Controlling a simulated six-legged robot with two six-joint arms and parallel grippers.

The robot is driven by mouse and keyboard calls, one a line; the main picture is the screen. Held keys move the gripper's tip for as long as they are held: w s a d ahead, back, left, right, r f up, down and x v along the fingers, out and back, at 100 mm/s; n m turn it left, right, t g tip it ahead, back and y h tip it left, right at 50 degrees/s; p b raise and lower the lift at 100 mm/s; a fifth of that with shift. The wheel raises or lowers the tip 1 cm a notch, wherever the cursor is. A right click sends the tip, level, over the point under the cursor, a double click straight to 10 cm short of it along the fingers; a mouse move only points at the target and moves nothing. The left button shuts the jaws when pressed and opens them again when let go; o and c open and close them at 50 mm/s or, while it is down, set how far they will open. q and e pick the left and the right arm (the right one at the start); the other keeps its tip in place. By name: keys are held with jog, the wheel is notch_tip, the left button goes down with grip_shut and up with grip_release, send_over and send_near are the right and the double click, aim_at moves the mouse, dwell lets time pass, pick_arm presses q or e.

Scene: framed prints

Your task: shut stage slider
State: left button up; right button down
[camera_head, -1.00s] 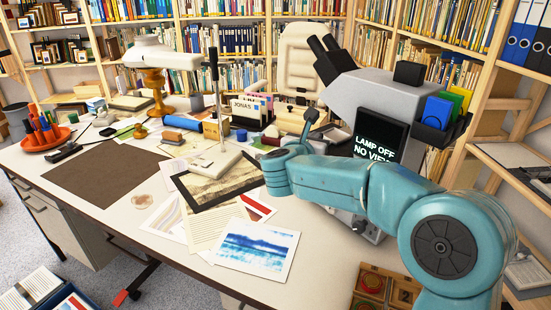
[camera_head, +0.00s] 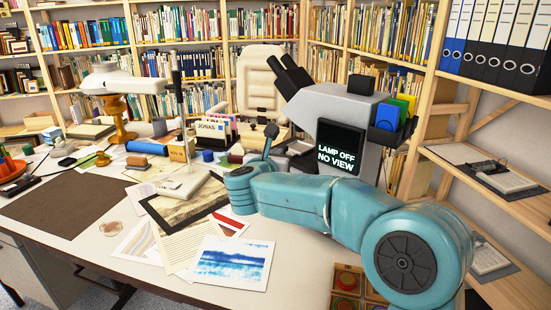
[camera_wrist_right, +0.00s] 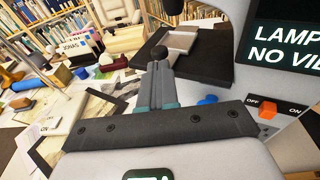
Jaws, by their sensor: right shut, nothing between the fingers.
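The microscope (camera_head: 335,108) stands on the desk, its screen reading LAMP OFF NO VIEW. In the right wrist view its black stage (camera_wrist_right: 205,68) carries a pale grey sliding plate (camera_wrist_right: 181,41), partly under the dark lens. My right gripper (camera_head: 269,138) is at the left of the microscope in the head view. In the wrist view the right gripper (camera_wrist_right: 157,82) is shut and empty, its fingers pointing at the stage's left side. A dark round knob (camera_wrist_right: 160,53) shows just beyond the fingertips; I cannot tell whether they touch it. My left gripper is out of view.
An orange OFF/ON switch (camera_wrist_right: 267,108) and a blue knob (camera_wrist_right: 207,99) are on the microscope's base. Prints (camera_head: 233,262) lie at the desk front. A wooden box (camera_head: 347,284) stands at front right. A lamp (camera_head: 122,85) and card holder (camera_head: 212,131) stand left.

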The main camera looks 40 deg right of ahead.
jog(key=v, duration=1)
